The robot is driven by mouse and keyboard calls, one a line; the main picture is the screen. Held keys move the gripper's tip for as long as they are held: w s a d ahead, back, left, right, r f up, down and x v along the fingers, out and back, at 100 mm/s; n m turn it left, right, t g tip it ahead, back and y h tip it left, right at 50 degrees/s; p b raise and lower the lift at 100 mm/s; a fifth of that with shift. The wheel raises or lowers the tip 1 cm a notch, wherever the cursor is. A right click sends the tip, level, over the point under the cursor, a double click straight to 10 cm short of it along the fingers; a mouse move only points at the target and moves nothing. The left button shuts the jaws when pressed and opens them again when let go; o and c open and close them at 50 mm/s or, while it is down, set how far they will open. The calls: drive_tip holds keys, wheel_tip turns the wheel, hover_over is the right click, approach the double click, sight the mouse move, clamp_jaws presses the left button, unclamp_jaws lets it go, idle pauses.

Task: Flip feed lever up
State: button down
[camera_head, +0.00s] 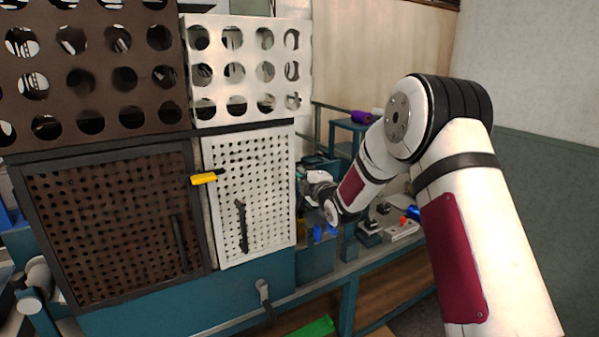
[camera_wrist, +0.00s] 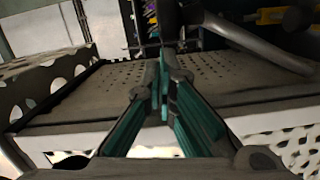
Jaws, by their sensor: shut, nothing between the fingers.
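My gripper (camera_wrist: 163,68) is shut in the wrist view, its teal-padded fingers meeting with nothing between them. A thick grey bar (camera_wrist: 258,46) slants from upper middle to right, beyond and right of the fingertips; I cannot tell whether it is the feed lever. In the head view my arm reaches down to the right edge of the white perforated door, and the fingertips cannot be made out there. A grey lever-like handle (camera_head: 264,293) hangs on the teal front below the doors. Which part is the feed lever cannot be told for certain.
The white perforated door (camera_head: 270,190) and brown perforated door (camera_head: 110,225) fill the left, with a yellow latch (camera_head: 204,178) between them. A teal bench (camera_head: 372,258) at right holds small parts and a red-topped box (camera_head: 403,230). A perforated plate (camera_wrist: 110,85) lies below the fingers.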

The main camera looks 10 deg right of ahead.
drive_tip(key=shift+w+a, duration=0.2)
drive_tip(key=shift+w, duration=0.85)
drive_tip(key=w+d+f+m+b, duration=0.2)
drive_tip(key=d+f+m+b, duration=0.1)
drive_tip(key=d, duration=0.4)
drive_tip(key=shift+m+g+b, duration=0.3)
drive_tip(key=shift+m+b, duration=0.2)
drive_tip(key=shift+b, duration=0.2)
drive_tip(key=shift+w+d, duration=0.1)
drive_tip(key=shift+d, duration=0.1)
